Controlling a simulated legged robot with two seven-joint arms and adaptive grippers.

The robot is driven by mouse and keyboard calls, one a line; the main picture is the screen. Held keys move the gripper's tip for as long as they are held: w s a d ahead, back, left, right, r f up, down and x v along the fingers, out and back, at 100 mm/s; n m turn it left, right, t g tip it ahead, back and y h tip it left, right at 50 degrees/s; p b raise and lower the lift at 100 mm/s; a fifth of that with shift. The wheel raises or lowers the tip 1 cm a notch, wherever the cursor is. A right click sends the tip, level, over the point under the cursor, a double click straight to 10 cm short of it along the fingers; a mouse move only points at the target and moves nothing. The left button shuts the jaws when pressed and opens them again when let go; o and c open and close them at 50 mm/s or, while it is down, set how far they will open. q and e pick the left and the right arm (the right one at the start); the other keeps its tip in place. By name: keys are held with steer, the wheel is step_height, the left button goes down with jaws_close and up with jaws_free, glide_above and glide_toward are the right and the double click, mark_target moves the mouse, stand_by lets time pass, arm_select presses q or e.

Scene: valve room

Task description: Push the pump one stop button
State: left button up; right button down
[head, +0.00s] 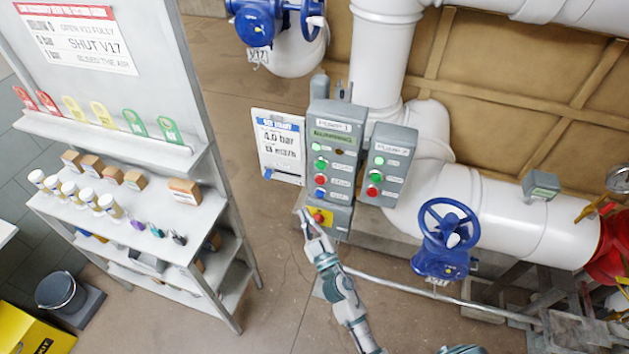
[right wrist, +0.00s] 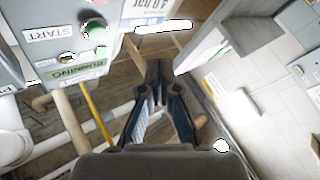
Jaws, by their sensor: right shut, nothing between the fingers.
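The grey pump one control box (head: 334,135) stands in the middle of the head view, with a "PUMP-1" label and a green display. Down its left side are a green button (head: 320,163), a red button (head: 320,180) and a blue button (head: 320,194). The right wrist view shows a green button (right wrist: 95,30) beside a "START" label and a "RUNNING" sign; the red button is not clear there. My right gripper (head: 304,216) is shut and empty, below and left of the red button. Its fingers (right wrist: 161,75) point past the box. My left gripper is out of view.
The pump two box (head: 388,165) stands to the right. A blue handwheel (head: 449,224) and shelf rack (head: 130,205) flank the arm.

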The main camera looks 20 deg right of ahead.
mark_target(320, 180)
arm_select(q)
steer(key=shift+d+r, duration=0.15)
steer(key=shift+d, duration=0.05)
arm_select(e)
steer(key=shift+w+d+f, duration=0.1)
steer(key=shift+w+d, duration=0.85)
steer(key=shift+w, duration=0.25)
steer(key=shift+w+d+r, duration=0.1)
steer(key=shift+w+d, duration=0.9)
steer(key=shift+w, duration=0.25)
steer(key=shift+w+d+f, duration=0.1)
steer(key=shift+w+d, duration=0.85)
steer(key=shift+w, duration=0.25)
steer(key=shift+a, duration=0.2)
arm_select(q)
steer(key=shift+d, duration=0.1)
arm_select(e)
steer(key=shift+d, duration=0.1)
steer(key=shift+w+d, duration=0.25)
steer(key=shift+w, duration=0.05)
